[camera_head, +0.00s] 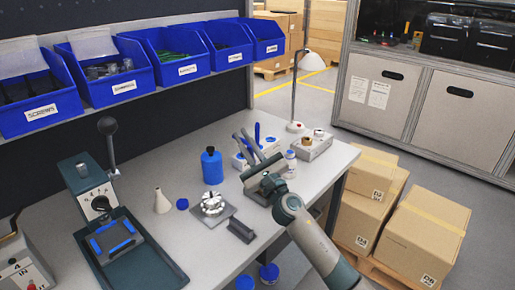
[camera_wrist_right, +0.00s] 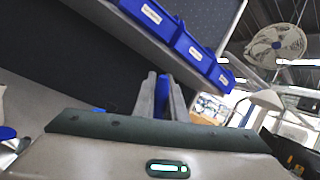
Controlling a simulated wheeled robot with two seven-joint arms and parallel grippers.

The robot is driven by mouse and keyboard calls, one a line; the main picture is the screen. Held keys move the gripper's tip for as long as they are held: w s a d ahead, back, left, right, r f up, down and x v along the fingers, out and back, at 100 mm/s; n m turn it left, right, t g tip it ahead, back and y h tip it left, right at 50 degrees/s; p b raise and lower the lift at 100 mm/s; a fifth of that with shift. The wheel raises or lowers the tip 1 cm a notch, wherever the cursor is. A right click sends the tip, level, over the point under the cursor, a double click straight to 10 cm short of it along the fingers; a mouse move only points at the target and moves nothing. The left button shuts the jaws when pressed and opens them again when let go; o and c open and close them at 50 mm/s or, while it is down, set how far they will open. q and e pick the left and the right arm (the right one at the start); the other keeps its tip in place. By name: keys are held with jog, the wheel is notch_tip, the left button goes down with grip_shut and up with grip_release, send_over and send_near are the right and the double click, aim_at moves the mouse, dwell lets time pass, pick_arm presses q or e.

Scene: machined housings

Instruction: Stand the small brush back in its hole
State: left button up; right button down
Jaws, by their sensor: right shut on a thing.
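My right gripper (camera_head: 241,135) reaches over the back right of the bench, with its fingers pointing up and away. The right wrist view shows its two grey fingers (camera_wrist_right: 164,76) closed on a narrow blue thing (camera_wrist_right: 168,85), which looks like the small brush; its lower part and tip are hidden. A pale block (camera_head: 239,162), which looks like the brush holder, stands behind the gripper, mostly covered. An upright blue handle (camera_head: 257,132) shows just right of the fingers; I cannot tell whether it is the held brush. The hole is hidden. My left gripper is out of view.
A blue bottle (camera_head: 211,167), white cone-shaped bottle (camera_head: 161,202) and round metal part (camera_head: 212,203) stand left of the gripper. A small white bottle (camera_head: 291,163), grey box (camera_head: 313,147) and lamp (camera_head: 295,126) stand right. Blue bins (camera_head: 178,55) hang above. The bench front is partly clear.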

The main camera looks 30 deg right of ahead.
jog(key=s+a+f+h, duration=0.1)
jog(key=s+a+f, duration=0.2)
jog(key=s, duration=0.8)
jog(key=s+a+f+m+h, duration=0.1)
jog(key=s+a+f, duration=0.2)
jog(key=s, duration=0.9)
jog(key=a, duration=0.3)
jog(key=shift+a+f+h, duration=0.15)
jog(key=shift+a+h, duration=0.25)
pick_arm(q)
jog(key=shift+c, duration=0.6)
pick_arm(e)
jog(key=shift+s, duration=0.1)
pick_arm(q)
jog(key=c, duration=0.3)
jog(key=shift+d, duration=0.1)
